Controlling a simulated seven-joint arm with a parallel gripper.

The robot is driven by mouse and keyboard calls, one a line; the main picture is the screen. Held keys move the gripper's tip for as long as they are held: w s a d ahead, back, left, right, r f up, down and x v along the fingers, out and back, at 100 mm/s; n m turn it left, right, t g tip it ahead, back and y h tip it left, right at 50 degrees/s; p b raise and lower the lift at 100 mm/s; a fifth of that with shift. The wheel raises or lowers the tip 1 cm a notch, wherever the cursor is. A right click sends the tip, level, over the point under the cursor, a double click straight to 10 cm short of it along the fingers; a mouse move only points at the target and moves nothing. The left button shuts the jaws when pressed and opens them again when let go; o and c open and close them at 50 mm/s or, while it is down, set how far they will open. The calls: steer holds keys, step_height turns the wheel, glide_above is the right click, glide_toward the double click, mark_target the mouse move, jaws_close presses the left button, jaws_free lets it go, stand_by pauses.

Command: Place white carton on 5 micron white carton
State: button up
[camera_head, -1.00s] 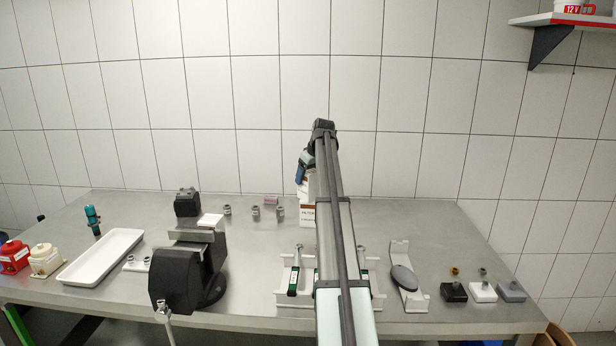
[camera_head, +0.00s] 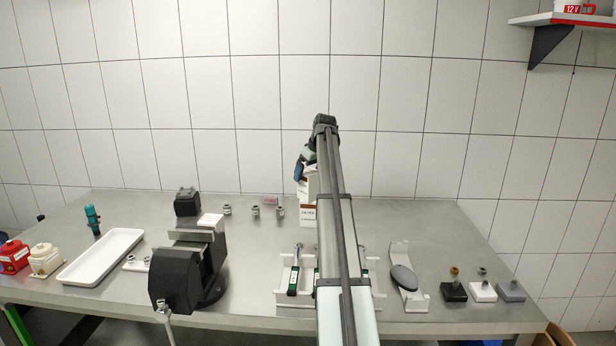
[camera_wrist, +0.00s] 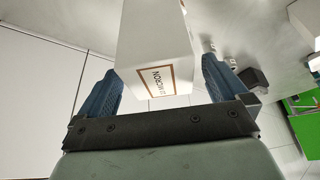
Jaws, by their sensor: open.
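A white carton with an orange-framed label reading "MICRON" (camera_wrist: 150,50) is between the fingers of my gripper (camera_wrist: 160,68) in the wrist view. The fingers are open, with a gap visible on the right side. In the head view, a white carton with a brown label (camera_head: 308,213) stands upright at the back of the bench. Another white carton (camera_head: 310,182) shows directly above it, beside my gripper's blue finger (camera_head: 299,171). My arm hides the right side of both cartons, so their exact alignment and contact cannot be told.
A black vise (camera_head: 185,270) and a white tray (camera_head: 102,257) are on the left of the bench. Several small metal fittings (camera_head: 255,211) and a pink block (camera_head: 270,200) lie left of the cartons.

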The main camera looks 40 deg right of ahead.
steer(key=v, duration=1)
steer(key=shift+r, duration=0.2)
